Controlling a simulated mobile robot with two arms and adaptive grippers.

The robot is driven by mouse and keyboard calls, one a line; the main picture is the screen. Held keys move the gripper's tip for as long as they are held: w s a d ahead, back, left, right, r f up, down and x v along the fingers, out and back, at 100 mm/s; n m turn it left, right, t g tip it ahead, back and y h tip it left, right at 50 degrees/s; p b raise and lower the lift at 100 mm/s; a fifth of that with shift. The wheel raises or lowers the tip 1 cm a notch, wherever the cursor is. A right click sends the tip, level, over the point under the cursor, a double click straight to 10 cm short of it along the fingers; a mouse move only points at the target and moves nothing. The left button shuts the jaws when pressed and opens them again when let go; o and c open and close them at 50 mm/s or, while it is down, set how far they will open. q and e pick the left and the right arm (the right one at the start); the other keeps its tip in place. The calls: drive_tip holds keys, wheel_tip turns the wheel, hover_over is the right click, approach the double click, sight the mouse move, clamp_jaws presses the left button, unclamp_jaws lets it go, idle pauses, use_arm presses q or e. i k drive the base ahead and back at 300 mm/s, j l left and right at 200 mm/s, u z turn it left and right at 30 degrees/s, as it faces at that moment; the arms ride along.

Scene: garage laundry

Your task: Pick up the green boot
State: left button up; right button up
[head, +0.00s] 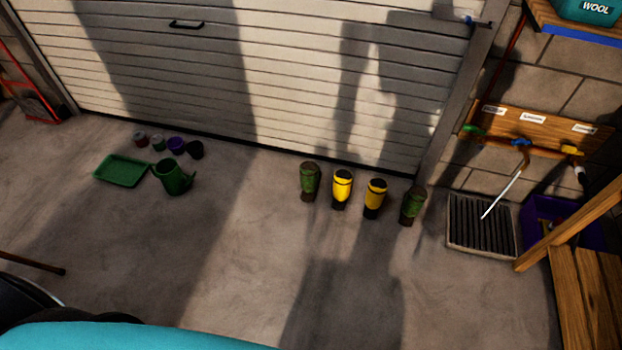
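Two green boots stand upright on the concrete floor in front of the garage door, in the head view. One green boot (310,181) is at the left end of a row, and the other green boot (412,206) is at the right end. Between them stand two yellow and black boots, the left yellow boot (342,189) and the right yellow boot (375,198). The boots are apart from one another. Neither of my grippers shows in this view.
A green tray (122,171), a green watering can (174,178) and several small pots (177,146) are on the floor at left. A floor grate (482,226), a purple crate (538,208) and a wooden bench (585,290) are at right. The floor before the boots is clear.

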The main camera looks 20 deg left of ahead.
sight(310, 174)
drive_tip(key=i+l+z, duration=0.15)
drive_tip(key=l, duration=0.4)
drive_tip(key=i+l+z, duration=0.2)
drive_tip(key=i+l, duration=0.2)
drive_tip(key=i+l+z, duration=0.15)
drive_tip(key=i+l, duration=0.15)
drive_tip(key=l, duration=0.25)
drive_tip(key=i+u, duration=0.1)
drive_tip(key=u, duration=0.35)
drive_tip(key=i+j+u, duration=0.1)
drive_tip(key=u, duration=0.35)
drive_tip(key=i+u, duration=0.15)
drive_tip(key=u, duration=0.25)
drive_tip(key=i+u, duration=0.1)
drive_tip(key=u, duration=0.35)
